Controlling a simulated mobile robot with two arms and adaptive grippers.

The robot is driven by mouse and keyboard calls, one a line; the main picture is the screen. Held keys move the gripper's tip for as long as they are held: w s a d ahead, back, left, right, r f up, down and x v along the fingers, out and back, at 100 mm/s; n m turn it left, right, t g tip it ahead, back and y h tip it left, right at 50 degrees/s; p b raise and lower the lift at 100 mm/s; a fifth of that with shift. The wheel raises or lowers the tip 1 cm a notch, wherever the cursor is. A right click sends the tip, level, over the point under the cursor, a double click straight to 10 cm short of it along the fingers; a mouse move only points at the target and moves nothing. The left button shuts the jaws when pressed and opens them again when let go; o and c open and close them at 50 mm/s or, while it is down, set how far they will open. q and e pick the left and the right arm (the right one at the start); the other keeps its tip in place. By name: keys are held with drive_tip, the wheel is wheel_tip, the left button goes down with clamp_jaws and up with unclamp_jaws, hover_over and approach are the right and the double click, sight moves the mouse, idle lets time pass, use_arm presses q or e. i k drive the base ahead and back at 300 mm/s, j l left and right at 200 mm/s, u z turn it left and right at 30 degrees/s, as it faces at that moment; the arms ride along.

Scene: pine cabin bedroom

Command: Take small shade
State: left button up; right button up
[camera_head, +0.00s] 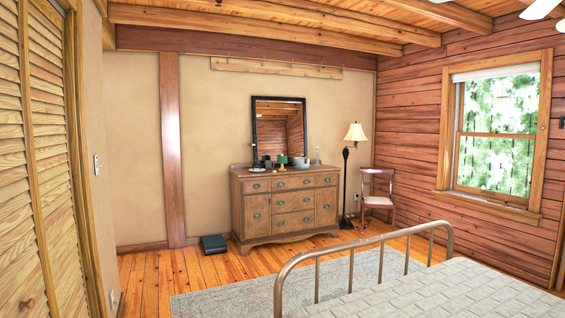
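A small lamp with a green shade (282,159) stands on top of the wooden dresser (242,203), in front of the mirror. It looks tiny at this distance. A floor lamp with a larger cream shade (355,132) stands to the right of the dresser. Neither of my grippers shows in the head view.
A bed (440,292) with a metal footboard rail fills the lower right. A grey rug (240,300) lies on the plank floor before the dresser. A chair (377,200) stands near the right corner, and a dark box (213,244) lies left of the dresser. The left-hand floor is clear.

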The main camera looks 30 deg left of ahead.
sight(281, 159)
drive_tip(key=i+j+u, duration=0.65)
drive_tip(key=i+j, duration=0.15)
drive_tip(key=j, duration=0.15)
drive_tip(key=i+j+u, duration=0.35)
drive_tip(key=i, duration=0.15)
drive_tip(key=i+j+u, duration=0.1)
drive_tip(key=i+u, duration=0.2)
drive_tip(key=i, duration=0.2)
drive_tip(key=i+j+u, duration=0.1)
drive_tip(key=i+u, duration=0.25)
drive_tip(key=i, duration=0.15)
drive_tip(key=i+z, duration=0.25)
drive_tip(key=i, duration=0.75)
drive_tip(key=i+j+z, duration=0.1)
drive_tip(key=i+z, duration=0.15)
drive_tip(key=i, duration=0.75)
drive_tip(key=i+z, duration=0.2)
drive_tip(key=i, duration=0.35)
drive_tip(key=i+z, duration=0.2)
drive_tip(key=i, duration=0.35)
drive_tip(key=i+z, duration=0.2)
drive_tip(key=i, duration=0.35)
drive_tip(key=i+j+z, duration=0.2)
drive_tip(key=i, duration=0.3)
